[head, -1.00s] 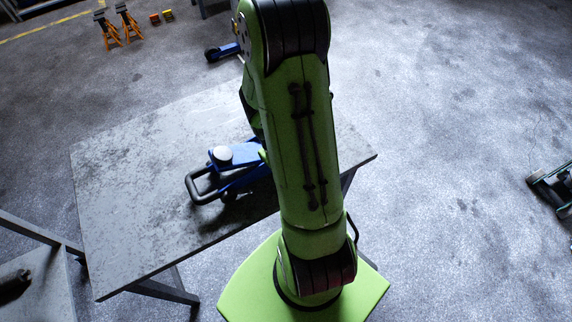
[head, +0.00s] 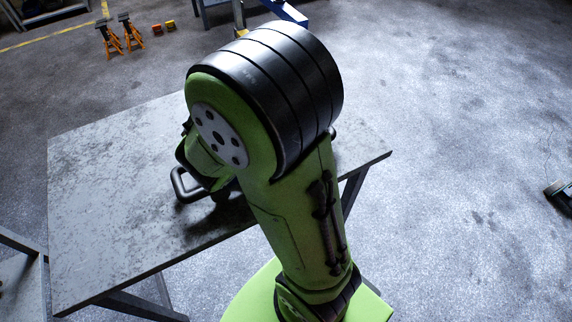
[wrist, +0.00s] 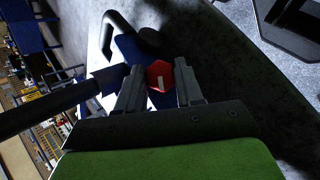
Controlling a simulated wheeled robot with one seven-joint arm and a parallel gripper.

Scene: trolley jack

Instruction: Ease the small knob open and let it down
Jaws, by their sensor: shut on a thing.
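The small red knob (wrist: 160,75), six-sided with a pale mark on its face, sits between the two fingers of my gripper (wrist: 158,84) in the wrist view. My gripper is shut on it. Behind the knob is the blue body of the trolley jack (wrist: 130,47), with a dark loop handle (wrist: 112,24) at its end. In the head view, my arm covers most of the jack; part of its dark loop handle (head: 180,188) shows on the left. My gripper and the knob are hidden there.
The jack stands on a grey worktable (head: 95,180), whose left part is bare. A dark bar (wrist: 50,105) runs in from the left in the wrist view, close to my gripper. Orange stands (head: 118,36) are on the floor far off.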

